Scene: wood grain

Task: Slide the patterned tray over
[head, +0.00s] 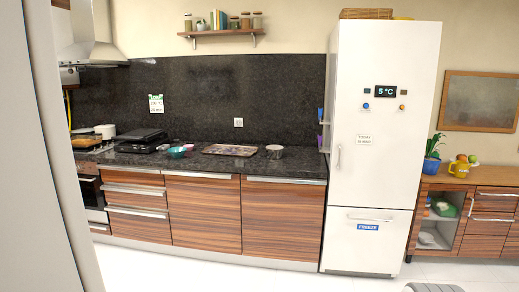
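A flat patterned tray (229,151) in mottled brownish and purplish tones lies on the dark stone counter (210,165), between some small bowls on its left and a grey round bowl on its right. It looks flat and is small at this distance. My gripper is not seen in the head view.
The grey bowl (275,152) stands close to the tray's right. A teal bowl (177,153) and a black appliance (142,141) stand to its left. A tall white fridge (380,140) bounds the counter's right end. The white floor (220,275) before the cabinets looks clear.

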